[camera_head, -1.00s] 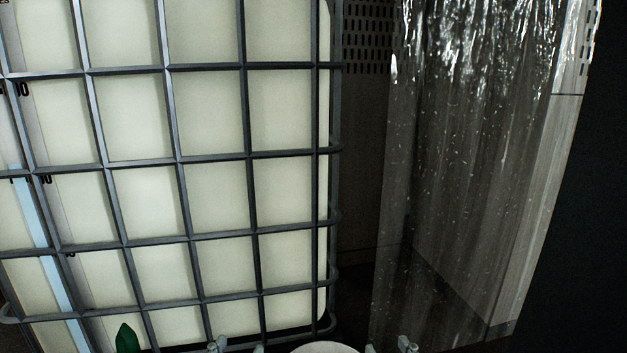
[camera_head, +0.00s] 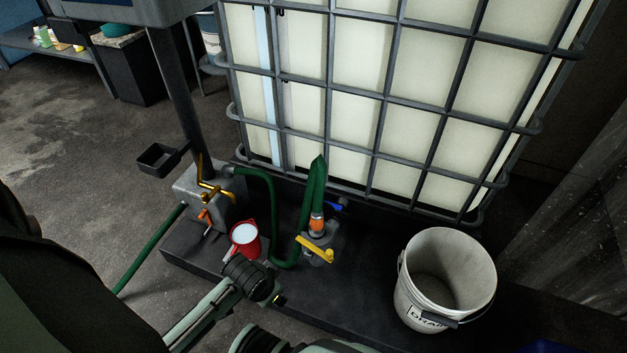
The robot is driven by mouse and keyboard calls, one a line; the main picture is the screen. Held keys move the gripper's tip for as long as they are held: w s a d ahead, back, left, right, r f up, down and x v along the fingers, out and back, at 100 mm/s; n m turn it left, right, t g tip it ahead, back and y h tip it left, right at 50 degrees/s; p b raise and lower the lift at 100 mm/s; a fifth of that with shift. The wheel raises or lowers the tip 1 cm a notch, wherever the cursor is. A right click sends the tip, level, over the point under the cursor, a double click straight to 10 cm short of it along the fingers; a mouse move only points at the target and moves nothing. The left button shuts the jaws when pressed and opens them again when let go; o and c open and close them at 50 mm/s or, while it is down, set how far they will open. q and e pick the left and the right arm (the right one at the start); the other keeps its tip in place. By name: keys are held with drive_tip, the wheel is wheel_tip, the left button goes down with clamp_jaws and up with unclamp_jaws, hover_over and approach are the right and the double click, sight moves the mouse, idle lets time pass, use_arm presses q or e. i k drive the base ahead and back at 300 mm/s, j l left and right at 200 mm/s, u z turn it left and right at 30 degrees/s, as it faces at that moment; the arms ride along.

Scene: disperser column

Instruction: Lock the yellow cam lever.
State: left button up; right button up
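The yellow cam lever (camera_head: 316,250) sits on a grey fitting (camera_head: 318,238) at the foot of the caged tank, right of the picture's lower middle. It lies slantwise across the fitting, with its far end to the lower right. I cannot tell whether it is locked. An orange collar (camera_head: 317,224) and a green hose (camera_head: 314,185) rise just above it. A part of my arm with a dark joint reaches up from the bottom, left of and below the lever, apart from it. No gripper fingers show in this view.
A red jug (camera_head: 243,248) stands left of the lever, near a looped green hose (camera_head: 272,200). A grey box (camera_head: 190,190) with brass pipe and orange handle stands farther left. A white bucket (camera_head: 440,255) stands right. A blue handle (camera_head: 335,206) is behind the fitting. The tank cage (camera_head: 385,110) rises behind.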

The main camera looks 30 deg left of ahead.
sight(328, 256)
drive_tip(key=u, duration=0.9)
drive_tip(key=j+z, duration=0.2)
